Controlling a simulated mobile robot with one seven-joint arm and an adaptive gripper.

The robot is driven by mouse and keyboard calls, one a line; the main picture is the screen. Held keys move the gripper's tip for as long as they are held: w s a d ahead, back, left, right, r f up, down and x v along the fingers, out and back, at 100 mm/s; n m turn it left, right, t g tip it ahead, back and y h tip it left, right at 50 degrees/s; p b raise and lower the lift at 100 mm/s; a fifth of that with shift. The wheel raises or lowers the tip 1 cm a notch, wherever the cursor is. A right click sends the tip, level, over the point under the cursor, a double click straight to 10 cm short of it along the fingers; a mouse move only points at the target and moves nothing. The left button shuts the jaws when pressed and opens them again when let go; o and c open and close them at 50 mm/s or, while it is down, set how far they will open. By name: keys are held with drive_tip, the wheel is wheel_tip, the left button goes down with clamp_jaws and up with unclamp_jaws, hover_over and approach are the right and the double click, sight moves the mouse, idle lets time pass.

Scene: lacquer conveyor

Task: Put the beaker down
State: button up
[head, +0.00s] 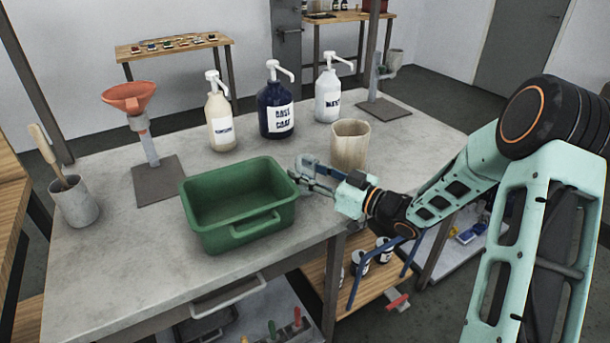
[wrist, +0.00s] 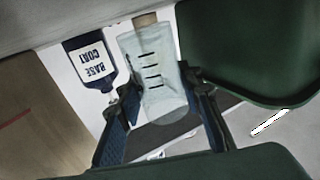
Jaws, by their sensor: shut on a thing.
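The beaker (wrist: 153,75) is clear, with dark graduation marks, and shows in the middle of the wrist view. That view is upside down. My gripper (wrist: 162,85) is shut on it, with a finger on each side. In the head view my gripper (head: 314,180) is low at the right end of the green tub, near the table's front edge. The clear beaker is hard to make out there. I cannot tell whether its base touches the table (head: 120,255).
The green tub (head: 243,232) is close beside my gripper. A tan cup (head: 350,144) stands just behind it. The dark base coat bottle (head: 276,108), a cream bottle (head: 220,122) and a white bottle (head: 328,97) stand further back. The table's front left is clear.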

drive_tip(key=s+d+r+p, duration=0.2)
drive_tip(key=s+d+r, duration=0.6)
drive_tip(key=d+r, duration=0.35)
drive_tip(key=s+d+f, duration=0.2)
drive_tip(key=d+f, duration=0.4)
drive_tip(key=f, duration=0.6)
wheel_tip(320, 180, up, 10)
drive_tip(key=m+t+h+p, duration=0.5)
drive_tip(key=h+p, duration=0.1)
drive_tip(key=p, duration=1.1)
drive_tip(key=shift+s+m+t+h, duration=0.2)
drive_tip(key=shift+m+t+h, duration=0.1)
drive_tip(key=shift+t, duration=0.1)
drive_tip(key=shift+d+f, duration=0.1)
drive_tip(key=shift+d, duration=0.05)
drive_tip(key=shift+b, duration=0.6)
drive_tip(key=shift+b, duration=0.5)
